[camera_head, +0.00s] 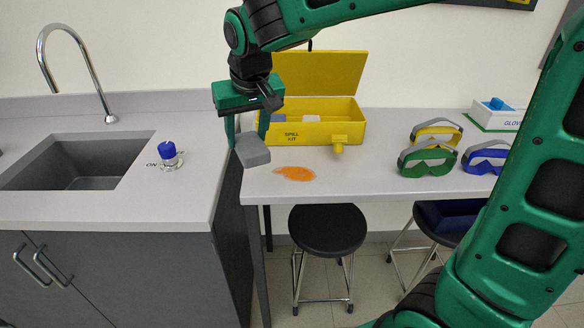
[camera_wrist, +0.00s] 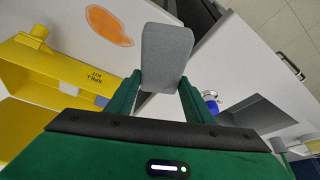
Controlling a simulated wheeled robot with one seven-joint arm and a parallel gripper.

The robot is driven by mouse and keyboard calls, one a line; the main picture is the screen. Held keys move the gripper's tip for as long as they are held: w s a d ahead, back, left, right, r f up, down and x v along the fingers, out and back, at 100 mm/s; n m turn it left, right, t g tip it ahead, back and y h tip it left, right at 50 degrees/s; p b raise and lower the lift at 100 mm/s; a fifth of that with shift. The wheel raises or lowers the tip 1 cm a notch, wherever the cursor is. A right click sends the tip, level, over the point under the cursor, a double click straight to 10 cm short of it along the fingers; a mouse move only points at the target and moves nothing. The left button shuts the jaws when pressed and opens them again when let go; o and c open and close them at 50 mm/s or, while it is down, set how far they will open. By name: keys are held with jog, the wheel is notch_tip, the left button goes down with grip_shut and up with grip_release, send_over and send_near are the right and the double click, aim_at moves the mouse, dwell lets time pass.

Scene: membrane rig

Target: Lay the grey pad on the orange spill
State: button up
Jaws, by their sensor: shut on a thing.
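The grey pad (camera_head: 252,150) is held in my gripper (camera_head: 246,138), whose two green fingers are shut on it. In the head view the pad hangs above the front left corner of the right-hand bench, left of the orange spill. In the wrist view the pad (camera_wrist: 167,58) is gripped between the fingertips (camera_wrist: 160,85). The orange spill (camera_head: 295,174) is a flat irregular patch on the bench near its front edge, and nothing covers it. The spill also shows in the wrist view (camera_wrist: 109,26), left of the pad and apart from it.
An open yellow spill kit box (camera_head: 325,132) stands behind the spill, with a yellow knob-like item (camera_head: 339,143) at its front. Goggles (camera_head: 427,161) and a glove box (camera_head: 497,117) are at right. A sink (camera_head: 78,160) and blue-knobbed valve (camera_head: 168,152) are at left.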

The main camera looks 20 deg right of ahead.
jog(key=shift+w+d, duration=0.15)
jog(key=shift+d, duration=0.15)
jog(key=shift+w+d+f, duration=0.1)
jog(key=shift+d+f, duration=0.05)
jog(key=shift+d, duration=0.15)
jog(key=w+d+f, duration=0.1)
jog(key=d+f, duration=0.1)
jog(key=d, duration=0.1)
jog(key=w+d+f, duration=0.1)
jog(key=d+f, duration=0.1)
jog(key=d, duration=0.2)
jog(key=w+d+f, duration=0.1)
jog(key=d+f, duration=0.1)
jog(key=d, duration=0.1)
jog(key=shift+d+f, duration=0.15)
jog(key=shift+f, duration=0.1)
jog(key=shift+w+d+f, duration=0.1)
jog(key=shift+f, duration=2)
jog(key=o, duration=1)
jog(key=shift+f, duration=0.1)
